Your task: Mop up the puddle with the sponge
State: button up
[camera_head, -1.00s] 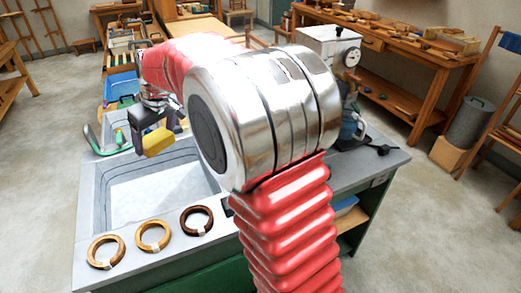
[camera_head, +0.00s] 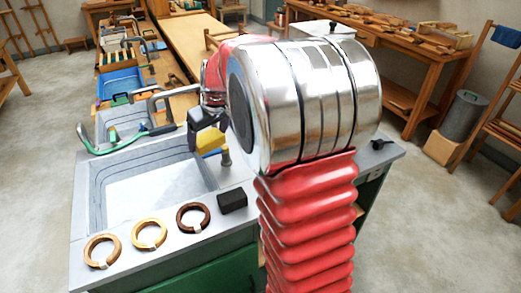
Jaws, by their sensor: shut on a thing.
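The yellow sponge (camera_head: 211,138) is held in my gripper (camera_head: 207,132), which is shut on it. It hangs in the air near the right rim of the large grey sink basin (camera_head: 97,189). Its height above the counter is hard to judge. The dark jaws hide part of the sponge. I cannot make out a puddle; my arm hides the right part of the counter.
Three wooden rings (camera_head: 149,235) lie along the front counter edge, with a black block (camera_head: 232,201) to their right. A small grey upright piece (camera_head: 226,157) stands just below the sponge in the picture.

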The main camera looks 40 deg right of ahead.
jog(key=s+d+f+m+h, duration=0.1)
jog(key=s+d+f+m, duration=0.2)
jog(key=s+d, duration=0.7)
notch_tip(320, 180, down, 2)
jog(key=d, duration=0.3)
jog(key=shift+s, duration=0.1)
